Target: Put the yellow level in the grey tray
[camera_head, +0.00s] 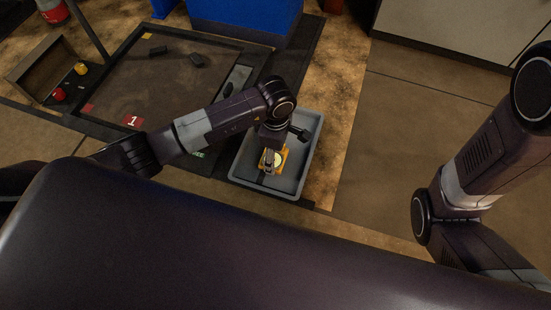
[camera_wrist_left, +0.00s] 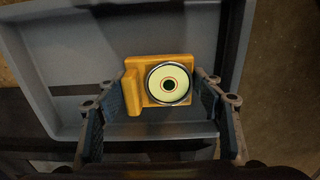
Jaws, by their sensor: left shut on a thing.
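The yellow level (camera_wrist_left: 134,90) has a round pale-green dial with a dark centre ring. It also shows in the head view (camera_head: 284,154), below my left gripper (camera_head: 270,160). In the left wrist view my left gripper (camera_wrist_left: 160,115) has a finger on each side of the level and is shut on it. The grey tray (camera_head: 301,172) lies under the gripper, and its floor and walls fill much of the left wrist view (camera_wrist_left: 25,60). The level is over the inside of the tray; I cannot tell whether it touches the floor. My right gripper is out of view.
A dark-framed board (camera_head: 130,85) with a red "1" label and small dark blocks is left of the tray. A box with red and yellow buttons (camera_head: 70,82) stands farther left. A blue object (camera_head: 245,18) stands behind. The floor right of the tray is clear.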

